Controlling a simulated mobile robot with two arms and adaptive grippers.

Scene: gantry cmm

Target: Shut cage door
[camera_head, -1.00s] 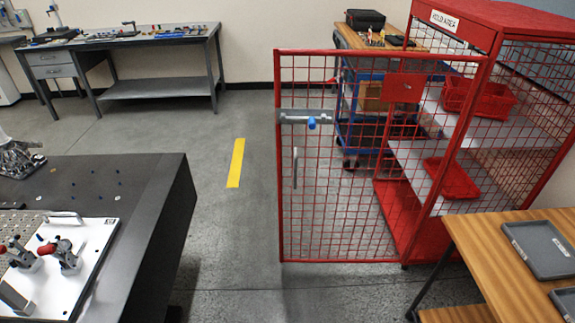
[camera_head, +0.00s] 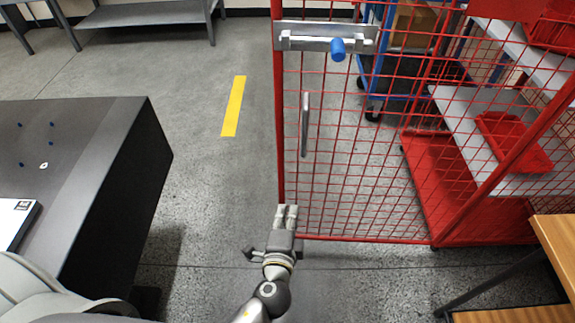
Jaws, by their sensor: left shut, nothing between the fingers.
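The red mesh cage door (camera_head: 355,190) stands swung open, across the right half of the head view. It carries a metal latch plate with a blue knob (camera_head: 338,49) and a vertical silver handle (camera_head: 305,124) near its free edge. The red cage (camera_head: 465,190) is at the right, its front open behind the door mesh. My left gripper (camera_head: 287,212) is in front of the door's lower free corner, below the handle. Its fingers are together and empty. I cannot tell whether it touches the door frame. My right gripper is not in view.
A dark granite table (camera_head: 90,170) stands at the left. A wooden bench (camera_head: 555,250) is at the lower right. A blue cart (camera_head: 385,75) shows behind the door. The floor with a yellow strip (camera_head: 234,106) is clear between table and door.

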